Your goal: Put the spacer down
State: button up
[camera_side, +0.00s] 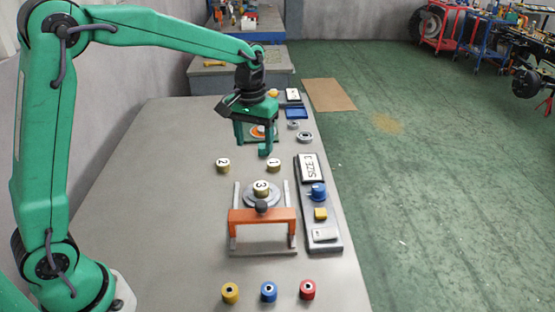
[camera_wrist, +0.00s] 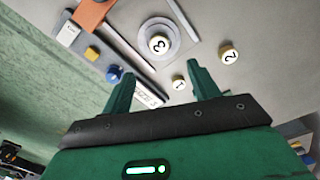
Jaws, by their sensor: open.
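My gripper (camera_side: 252,143) is open, with nothing between its fingers, above the table beyond spacer 1; its fingers also show in the wrist view (camera_wrist: 160,74). The cream spacer 3 (camera_side: 261,187) sits number up on a round grey disc (camera_side: 249,199) at the orange-barred frame (camera_side: 240,216). It also shows on its disc in the wrist view (camera_wrist: 158,43). Spacer 1 (camera_side: 273,165) and spacer 2 (camera_side: 223,165) stand apart on the table behind the frame. Spacer 1 (camera_wrist: 179,83) appears between my fingers in the wrist view, but at table level below them.
A dark panel (camera_side: 333,239) at the table's right edge holds a "SIZE 3" sign (camera_side: 310,167), a blue knob (camera_side: 317,191) and a yellow block (camera_side: 321,213). Yellow (camera_side: 230,293), blue (camera_side: 268,292) and red (camera_side: 307,290) cylinders stand in front. The table's left side is clear.

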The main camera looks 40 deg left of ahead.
jog(key=s+r+m+t, duration=0.2)
jog(key=s+r, duration=0.5)
jog(key=s, duration=0.4)
jog(key=s+a+m+t, duration=0.1)
jog(key=s+t, duration=0.2)
jog(key=s, duration=1)
jog(key=shift+a+f+m, duration=0.15)
jog(key=shift+f+m, duration=0.05)
jog(key=shift+m, duration=0.1)
